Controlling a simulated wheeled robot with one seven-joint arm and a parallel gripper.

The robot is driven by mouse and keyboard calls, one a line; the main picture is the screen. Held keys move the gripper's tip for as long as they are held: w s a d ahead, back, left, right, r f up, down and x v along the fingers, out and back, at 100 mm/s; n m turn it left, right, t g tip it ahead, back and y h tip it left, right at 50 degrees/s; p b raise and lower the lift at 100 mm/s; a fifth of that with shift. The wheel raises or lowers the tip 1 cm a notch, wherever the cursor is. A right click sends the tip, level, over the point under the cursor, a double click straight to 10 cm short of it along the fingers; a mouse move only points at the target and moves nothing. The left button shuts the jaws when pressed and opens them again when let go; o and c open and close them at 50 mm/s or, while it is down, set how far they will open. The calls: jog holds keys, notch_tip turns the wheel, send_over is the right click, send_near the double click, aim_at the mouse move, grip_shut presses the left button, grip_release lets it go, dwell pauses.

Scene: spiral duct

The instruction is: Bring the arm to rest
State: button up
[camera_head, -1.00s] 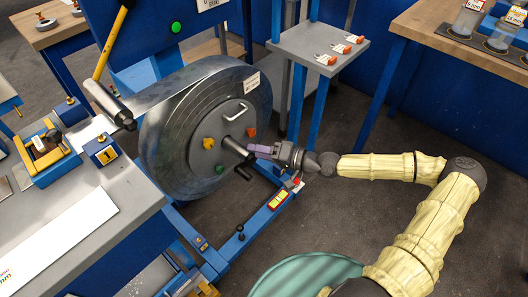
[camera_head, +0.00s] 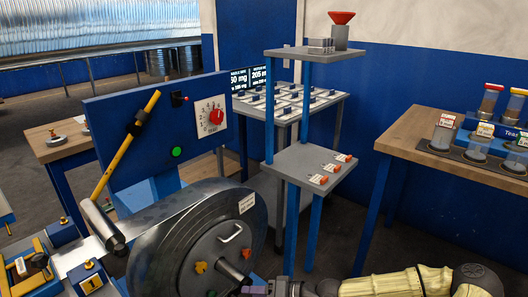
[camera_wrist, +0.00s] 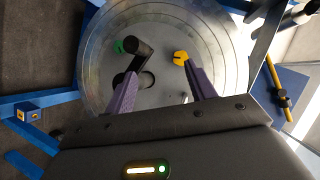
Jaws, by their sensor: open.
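My gripper (camera_wrist: 160,88) shows in the wrist view with its two purple fingers apart and nothing held between them. It faces the round metal reel (camera_wrist: 100,50), whose black crank handle (camera_wrist: 135,58) and yellow knob (camera_wrist: 180,57) lie near the fingertips; I cannot tell whether a finger touches the crank. In the head view my gripper (camera_head: 256,290) is at the bottom edge, in front of the lower part of the reel (camera_head: 160,240), and is partly cut off. My arm, in a cream sleeve, reaches in from the bottom right.
A blue panel with a red dial (camera_head: 210,116) and a yellow lever (camera_head: 130,140) stands behind the reel. A grey shelf stand (camera_head: 310,165) is right of it. A wooden bench (camera_head: 405,140) with jars is at the right. Dark floor lies between stand and bench.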

jog(key=s+d+f+n+g+h, duration=0.2)
jog(key=s+d+f+g+h, duration=0.2)
jog(key=s+d+f+h, duration=0.25)
jog(key=s+d+r+m+t+h, duration=0.1)
jog(key=s+d+r+h, duration=0.2)
jog(key=d+r+h, duration=0.4)
jog(key=s+d+r+m+t+p, duration=0.1)
jog(key=d+r+p, duration=0.1)
jog(key=r+p, duration=1.2)
jog(key=s+d+r+m+t+p, duration=0.1)
jog(key=s+r+p, duration=0.1)
jog(key=r+p, duration=1.2)
notch_tip(320, 180, up, 12)
jog(key=shift+d+f+m, duration=0.15)
jog(key=shift+d+m, duration=0.15)
jog(key=shift+d, duration=0.1)
dwell(0.4)
